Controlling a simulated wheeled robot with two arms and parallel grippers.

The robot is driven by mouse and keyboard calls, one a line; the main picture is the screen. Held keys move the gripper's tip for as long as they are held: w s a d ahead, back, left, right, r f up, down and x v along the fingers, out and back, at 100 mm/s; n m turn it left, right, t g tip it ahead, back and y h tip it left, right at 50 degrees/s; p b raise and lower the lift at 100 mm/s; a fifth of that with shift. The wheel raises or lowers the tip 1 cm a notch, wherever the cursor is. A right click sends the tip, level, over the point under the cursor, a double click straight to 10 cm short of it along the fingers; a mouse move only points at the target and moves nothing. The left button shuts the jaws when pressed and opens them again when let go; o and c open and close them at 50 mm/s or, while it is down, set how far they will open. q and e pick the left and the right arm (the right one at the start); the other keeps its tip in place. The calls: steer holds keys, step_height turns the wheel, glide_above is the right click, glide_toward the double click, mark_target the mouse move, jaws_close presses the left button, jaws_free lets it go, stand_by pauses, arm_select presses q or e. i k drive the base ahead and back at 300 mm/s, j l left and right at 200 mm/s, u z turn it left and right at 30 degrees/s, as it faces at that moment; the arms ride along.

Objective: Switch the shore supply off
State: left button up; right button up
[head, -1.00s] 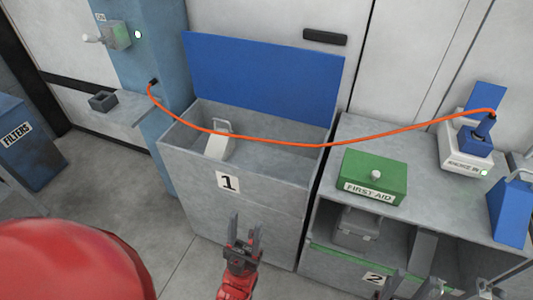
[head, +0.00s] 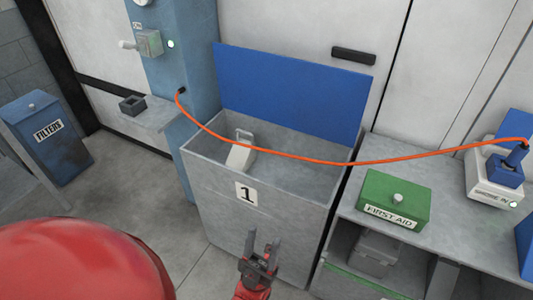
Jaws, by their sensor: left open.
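A grey-green switch box (head: 149,43) with a pale lever (head: 128,45) sticking out to its left is on the blue column (head: 185,80). A small pale-green light (head: 170,44) glows beside it. The sign above the box is too small to read surely. An orange cable (head: 290,159) runs from a dark socket (head: 181,91) on the column to a blue plug (head: 507,165) in a white unit (head: 491,190) at the right, which also has a lit green lamp. My left gripper (head: 263,244) is open and empty, in front of bin 1, well away from the switch. My right gripper is out of view.
Grey bin 1 (head: 225,215) stands open with its blue lid (head: 290,95) up and a pale container (head: 240,154) inside. A green first aid box (head: 393,200) sits on the right bench. A shelf (head: 155,115) juts below the switch. Floor (head: 125,190) is clear at left.

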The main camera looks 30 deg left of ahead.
mark_target(122, 44)
steer(key=u, duration=1.7)
